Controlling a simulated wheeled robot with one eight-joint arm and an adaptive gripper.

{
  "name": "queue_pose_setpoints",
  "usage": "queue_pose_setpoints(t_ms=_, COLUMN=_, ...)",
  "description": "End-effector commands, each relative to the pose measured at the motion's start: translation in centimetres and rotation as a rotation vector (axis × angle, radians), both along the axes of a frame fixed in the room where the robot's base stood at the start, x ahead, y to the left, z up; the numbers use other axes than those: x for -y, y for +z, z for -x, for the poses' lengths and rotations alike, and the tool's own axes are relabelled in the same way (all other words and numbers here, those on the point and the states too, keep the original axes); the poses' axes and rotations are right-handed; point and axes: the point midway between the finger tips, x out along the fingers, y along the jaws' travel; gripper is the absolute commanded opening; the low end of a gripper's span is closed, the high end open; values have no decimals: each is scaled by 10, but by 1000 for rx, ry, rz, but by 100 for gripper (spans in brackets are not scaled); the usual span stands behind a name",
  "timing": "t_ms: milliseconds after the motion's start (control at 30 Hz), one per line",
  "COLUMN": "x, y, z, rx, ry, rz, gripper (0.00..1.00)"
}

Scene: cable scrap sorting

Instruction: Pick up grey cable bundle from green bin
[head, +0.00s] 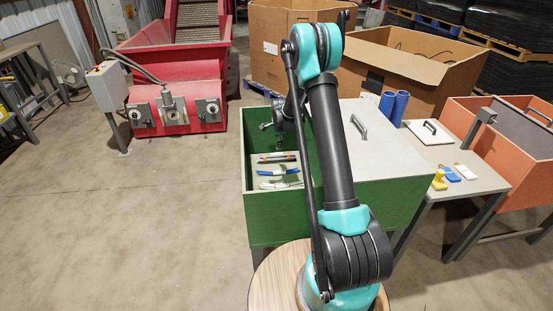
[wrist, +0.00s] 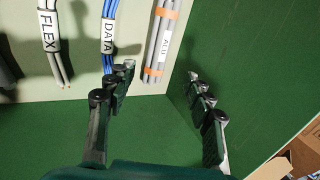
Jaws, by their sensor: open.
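A grey cable bundle (wrist: 162,38) with orange bands and an ALU label lies on a pale panel in the green bin (head: 273,212). In the head view the bundle (head: 276,157) is the one nearest the back. My gripper (wrist: 160,72) is open, its fingers apart on either side of the bundle's lower end in the wrist view. Nothing is between the fingertips that I can see as held. I cannot tell how high the fingers are above the bundle. In the head view my gripper is partly hidden by my arm.
A blue bundle (wrist: 108,38) labelled DATA and a pale grey bundle (wrist: 54,54) labelled FLEX lie to the left. Another dark grey piece (wrist: 7,66) shows at the left edge. The bin's green wall (wrist: 240,70) stands close right of my gripper. A grey lid (head: 385,150) covers the bin's right part.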

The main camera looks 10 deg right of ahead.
Motion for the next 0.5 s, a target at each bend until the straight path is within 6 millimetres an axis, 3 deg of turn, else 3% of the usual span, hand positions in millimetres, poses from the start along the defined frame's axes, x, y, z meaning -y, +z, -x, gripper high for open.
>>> queue_pose_setpoints(t_ms=167, x=-1, y=-16, z=-8, rx=-2, ry=-16, rz=-7, gripper=53)
queue_pose_setpoints(t_ms=500, x=0, y=-69, z=-31, rx=-2, ry=-14, rz=-6, gripper=53)
